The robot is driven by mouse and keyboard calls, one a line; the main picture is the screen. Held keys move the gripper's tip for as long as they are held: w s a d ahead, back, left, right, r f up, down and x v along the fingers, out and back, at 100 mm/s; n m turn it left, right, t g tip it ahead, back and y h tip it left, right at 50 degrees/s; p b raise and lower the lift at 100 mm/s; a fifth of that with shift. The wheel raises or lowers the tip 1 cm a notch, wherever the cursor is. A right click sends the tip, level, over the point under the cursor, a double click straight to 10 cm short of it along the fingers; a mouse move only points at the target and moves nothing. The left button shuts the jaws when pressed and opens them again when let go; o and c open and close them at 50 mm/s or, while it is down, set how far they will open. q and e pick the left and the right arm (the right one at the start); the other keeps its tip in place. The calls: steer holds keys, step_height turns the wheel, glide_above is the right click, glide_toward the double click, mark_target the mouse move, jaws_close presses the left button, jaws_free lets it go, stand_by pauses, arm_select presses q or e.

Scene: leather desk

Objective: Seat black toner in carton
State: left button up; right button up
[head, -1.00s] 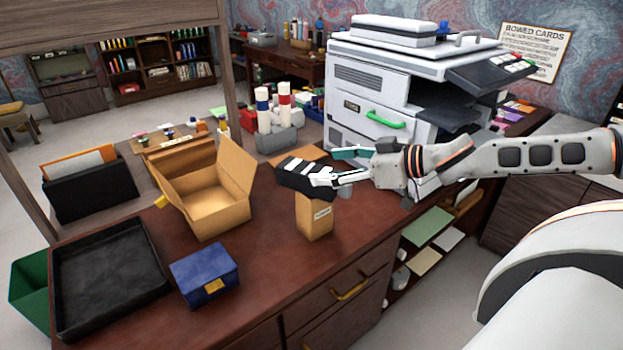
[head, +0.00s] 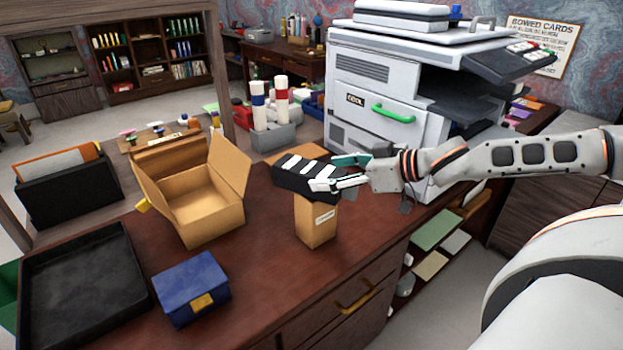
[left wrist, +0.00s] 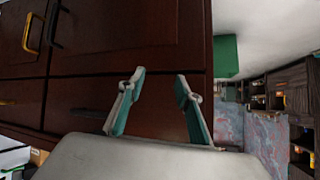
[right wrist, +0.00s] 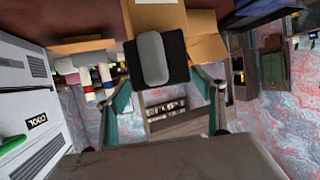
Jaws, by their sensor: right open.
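The black toner (head: 291,184) has white stripes and lies at the top of a tall, narrow tan box (head: 316,224) with a small label; I cannot tell whether they touch. An open brown carton (head: 203,205) with raised flaps stands to the left. My right gripper (head: 335,184) is open at the toner's right end. In the right wrist view the toner's dark end (right wrist: 176,60) with a grey raised grip (right wrist: 152,58) sits at the open fingertips. My left gripper (left wrist: 159,82) is open and empty, facing the dark wooden desk front.
A blue box (head: 190,287) and a black tray (head: 82,290) sit at the desk's left front. A white copier (head: 375,100) stands behind my right gripper. A grey holder with rolls (head: 270,135) is at the back.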

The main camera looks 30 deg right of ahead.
mark_target(311, 172)
steer(key=shift+b+x, duration=0.4)
steer(key=shift+x, duration=0.65)
steer(key=shift+w+a+f, duration=0.15)
steer(key=shift+w+a, duration=0.3)
steer(key=shift+a, duration=0.05)
steer(key=shift+w+a+f+b, duration=0.15)
steer(key=shift+w+a+b, duration=0.15)
steer(key=shift+w, duration=0.35)
steer(key=shift+w+f, duration=0.1)
steer(key=shift+w, duration=0.1)
steer(key=c, duration=1.5)
steer(key=shift+c, duration=0.4)
